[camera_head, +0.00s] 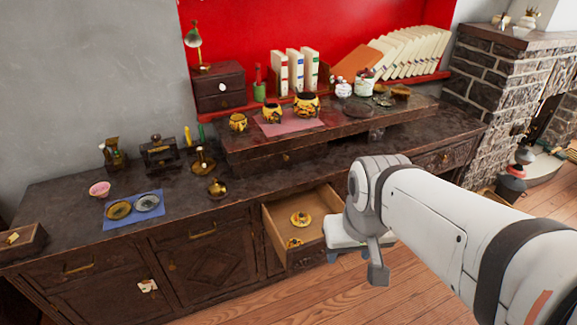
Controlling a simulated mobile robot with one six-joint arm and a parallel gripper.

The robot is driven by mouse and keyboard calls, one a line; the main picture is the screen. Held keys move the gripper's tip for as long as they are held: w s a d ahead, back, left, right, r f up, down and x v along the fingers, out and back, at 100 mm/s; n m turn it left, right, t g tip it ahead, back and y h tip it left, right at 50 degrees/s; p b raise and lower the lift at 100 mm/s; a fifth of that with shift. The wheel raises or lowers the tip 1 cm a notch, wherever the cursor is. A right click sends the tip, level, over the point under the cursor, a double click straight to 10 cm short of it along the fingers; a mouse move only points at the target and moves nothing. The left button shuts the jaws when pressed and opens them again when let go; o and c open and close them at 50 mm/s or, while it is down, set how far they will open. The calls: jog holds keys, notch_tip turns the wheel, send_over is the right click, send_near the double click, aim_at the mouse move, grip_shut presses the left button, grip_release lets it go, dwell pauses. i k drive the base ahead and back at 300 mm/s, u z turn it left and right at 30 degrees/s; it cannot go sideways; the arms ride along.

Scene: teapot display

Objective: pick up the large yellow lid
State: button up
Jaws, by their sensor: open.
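An open wooden drawer (272,232) juts from the dark sideboard. In it lies a yellow lid (301,219) with dark markings and a raised middle, the larger-looking of two. A second, smaller-looking yellow lid (294,242) lies nearer the drawer front, partly hidden by its front wall. My gripper (358,254) is open at the drawer's right side, apart from both lids. My arm hides part of the drawer's right end. Whether anything lies between the fingers is hard to see, but I see nothing held.
Yellow patterned pots (306,105) stand on a pink cloth (284,127) on the raised shelf. A blue cloth (132,222) with two round plates lies at left on the sideboard top (70,212). A small brass bowl (217,188) stands behind the drawer. Wooden floor (240,305) is clear in front.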

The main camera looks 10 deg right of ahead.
aim_at(301, 219)
jog(key=z, duration=0.05)
jog(key=i, duration=1.1)
jog(key=u, duration=0.6)
